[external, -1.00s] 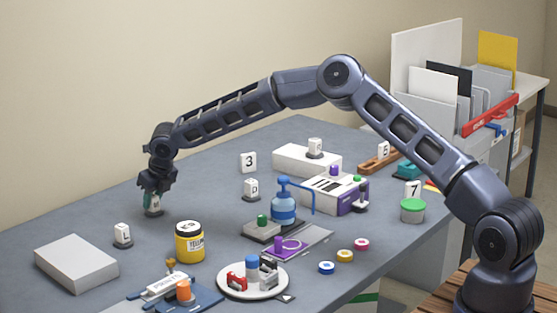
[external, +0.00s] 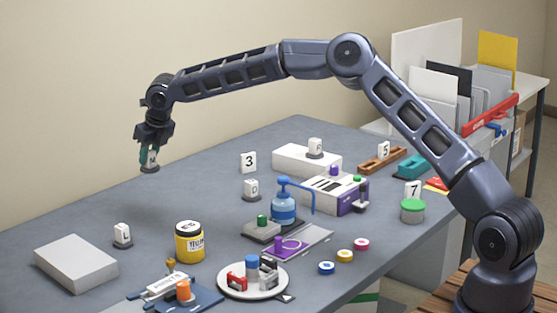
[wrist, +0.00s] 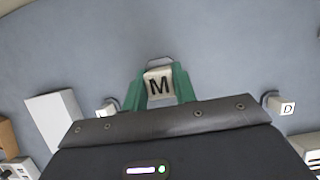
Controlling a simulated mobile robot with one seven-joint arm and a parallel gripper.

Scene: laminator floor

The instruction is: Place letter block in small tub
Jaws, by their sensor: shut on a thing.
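A white letter block (wrist: 159,84) marked M is held between the green fingertips of my gripper (external: 149,159). In the external view the block, on its dark round base, hangs above the table's back left. The gripper is shut on it, and the fingers hide its sides. A small round tub (external: 412,214) with a green top stands at the table's right, far from my gripper; a block marked 7 shows at it. I cannot see into this tub.
Other blocks are L (external: 122,235), D (external: 251,188) and 3 (external: 248,162). The table beneath my gripper is clear.

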